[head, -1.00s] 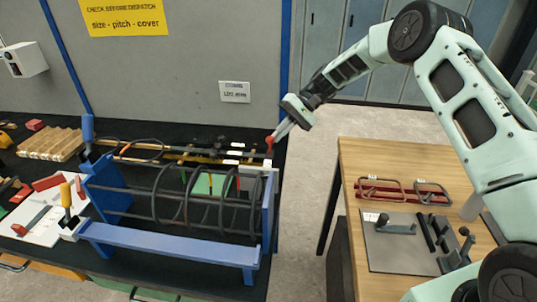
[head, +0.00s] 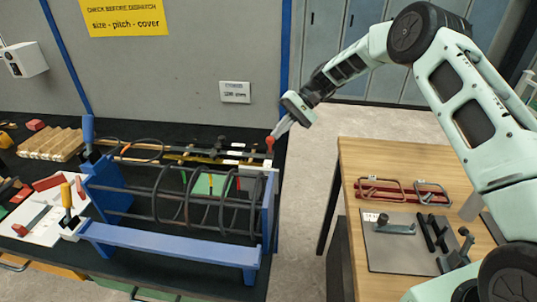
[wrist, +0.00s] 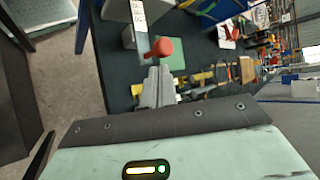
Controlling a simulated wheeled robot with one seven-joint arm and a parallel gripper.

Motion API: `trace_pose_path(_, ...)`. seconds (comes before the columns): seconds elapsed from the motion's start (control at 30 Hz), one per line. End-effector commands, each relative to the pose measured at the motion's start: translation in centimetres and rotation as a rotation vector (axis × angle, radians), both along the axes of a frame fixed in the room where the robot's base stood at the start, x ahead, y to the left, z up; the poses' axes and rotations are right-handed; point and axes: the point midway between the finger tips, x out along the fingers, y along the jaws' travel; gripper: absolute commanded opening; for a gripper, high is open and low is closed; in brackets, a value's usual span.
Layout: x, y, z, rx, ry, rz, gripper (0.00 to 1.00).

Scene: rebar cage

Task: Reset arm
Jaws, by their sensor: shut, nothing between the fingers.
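My arm reaches in from the right in the head view. My gripper (head: 281,127) is shut and empty, pointing down and left above the right end of the black bench. It also shows in the wrist view (wrist: 157,80), its fingertips together. A red knob (head: 269,142) is just beyond the fingertips. In the wrist view the same red knob (wrist: 160,46) appears right in front of them; I cannot tell whether they touch. A blue frame (head: 170,240) below and to the left holds a cage of dark bars and hoops (head: 205,200).
Wooden strips (head: 50,145) lie at the bench's left. Bare floor (head: 308,180) separates bench and table. A grey panel (head: 180,60) stands behind the bench.

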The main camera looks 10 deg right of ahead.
Motion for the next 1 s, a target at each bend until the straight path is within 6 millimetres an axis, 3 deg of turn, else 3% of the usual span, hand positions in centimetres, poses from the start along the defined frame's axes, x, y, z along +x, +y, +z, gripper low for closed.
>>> trace_pose_path(0.4, 1.8, -0.8, 1.3, 0.000, -0.003, -0.002, 0.00)
trace_pose_path(0.7, 1.9, -0.9, 1.4, -0.003, -0.002, -0.001, 0.00)
trace_pose_path(0.87, 0.2, -0.8, 2.2, -0.111, -0.027, 0.001, 0.00)
trace_pose_path(1.0, -3.3, -1.9, 3.2, -0.293, -0.088, 0.001, 0.00)
